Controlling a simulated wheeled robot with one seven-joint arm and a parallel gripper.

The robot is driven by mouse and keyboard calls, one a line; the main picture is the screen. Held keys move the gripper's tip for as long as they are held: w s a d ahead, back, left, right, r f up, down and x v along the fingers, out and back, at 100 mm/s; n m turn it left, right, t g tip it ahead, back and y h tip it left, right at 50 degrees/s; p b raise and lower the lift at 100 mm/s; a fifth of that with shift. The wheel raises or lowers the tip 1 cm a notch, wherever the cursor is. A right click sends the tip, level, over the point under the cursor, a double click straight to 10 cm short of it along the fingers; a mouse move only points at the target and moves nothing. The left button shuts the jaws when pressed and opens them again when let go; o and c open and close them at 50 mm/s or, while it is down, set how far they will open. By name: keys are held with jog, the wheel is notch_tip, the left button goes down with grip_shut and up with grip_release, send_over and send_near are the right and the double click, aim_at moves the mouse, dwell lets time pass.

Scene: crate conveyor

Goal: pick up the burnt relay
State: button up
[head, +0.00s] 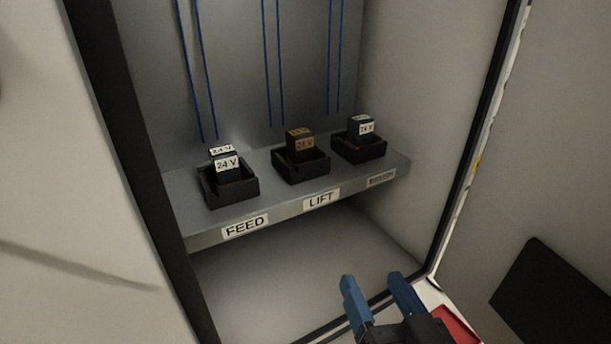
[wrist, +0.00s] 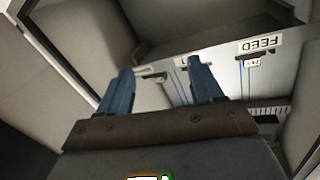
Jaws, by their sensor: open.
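Three black relays sit in black sockets on a grey shelf inside a cabinet in the head view. The middle relay (head: 299,141), above the LIFT label, has a browned, scorched-looking top and label; it is the burnt one. Its socket (head: 302,168) surrounds its base. My gripper (head: 371,279) is open and empty, with two blue fingers, low at the cabinet's front opening, below and to the right of the relay and well apart from it. In the wrist view my gripper (wrist: 160,64) has nothing between its fingers, and I cannot make out the burnt relay.
The FEED relay (head: 226,170) at left and the right-hand relay (head: 361,128) have clean white 24 V labels. Blue wires (head: 266,60) run down the back wall. The cabinet frame (head: 470,140) bounds the opening. A red object (head: 455,326) lies beside my gripper. Space below the shelf is clear.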

aim_at(305, 146)
jog(key=w+a+r+n+y, duration=0.1)
jog(key=w+a+r+n, duration=0.1)
jog(key=w+a+r, duration=0.1)
jog(key=w+a+r+n+g+y+p, duration=0.1)
jog(key=w+a+r, duration=0.3)
jog(key=w, duration=0.4)
jog(key=w+a+r+n+y+p, duration=0.1)
jog(key=w+a+r+n+y, duration=0.1)
jog(key=w+a+r, duration=0.2)
jog(key=shift+w+a+r+n+g+y, duration=0.2)
jog(key=shift+w+r, duration=0.15)
jog(key=shift+w, duration=0.25)
jog(key=shift+w+a+r+n+g+y, duration=0.1)
jog(key=shift+w+r+n+g, duration=0.1)
jog(key=shift+w+r, duration=0.25)
jog(key=shift+w+f, duration=0.1)
jog(key=c, duration=1.1)
